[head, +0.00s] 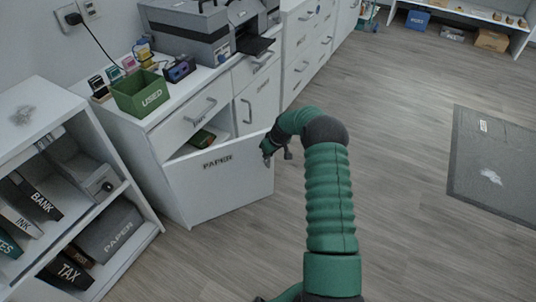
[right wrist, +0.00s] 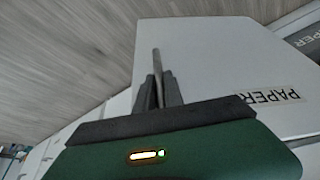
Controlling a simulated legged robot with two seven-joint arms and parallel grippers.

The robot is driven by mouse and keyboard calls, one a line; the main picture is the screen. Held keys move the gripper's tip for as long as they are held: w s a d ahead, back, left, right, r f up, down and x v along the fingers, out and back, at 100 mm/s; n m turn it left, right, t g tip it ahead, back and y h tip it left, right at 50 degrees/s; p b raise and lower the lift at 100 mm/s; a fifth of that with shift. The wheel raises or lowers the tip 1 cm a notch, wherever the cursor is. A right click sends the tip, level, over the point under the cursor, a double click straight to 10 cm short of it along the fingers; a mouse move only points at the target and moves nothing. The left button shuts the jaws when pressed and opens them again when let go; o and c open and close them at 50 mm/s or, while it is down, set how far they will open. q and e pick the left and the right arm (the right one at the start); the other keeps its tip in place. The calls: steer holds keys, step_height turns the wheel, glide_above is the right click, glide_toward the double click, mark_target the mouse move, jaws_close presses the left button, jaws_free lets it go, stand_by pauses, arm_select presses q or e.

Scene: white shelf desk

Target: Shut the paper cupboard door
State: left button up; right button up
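The paper cupboard door (head: 225,180) is a white panel marked PAPER, and it stands open, swung out from the white cabinet. Its free edge is to the right in the head view. The door face (right wrist: 215,65) also fills the right side of the right wrist view. My right gripper (head: 267,154) is at the door's outer face near the free edge. Its dark fingers (right wrist: 160,92) sit close on both sides of a thin grey door handle (right wrist: 157,62) and look shut on it. My left gripper does not show.
A green USED box (head: 141,94) and a printer (head: 250,25) stand on the cabinet top. A green item (head: 202,138) shows inside the cupboard. An open shelf (head: 85,240) with labelled binders stands left. The wooden floor (head: 400,140) is clear to the right, with a grey mat (head: 495,150).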

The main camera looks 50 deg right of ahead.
steer(key=o, duration=0.4)
steer(key=shift+f, duration=0.15)
steer(key=shift+o, duration=0.2)
steer(key=p+v, duration=0.7)
steer(key=v, duration=0.9)
steer(key=shift+r, duration=0.35)
steer(key=shift+s+d, duration=0.1)
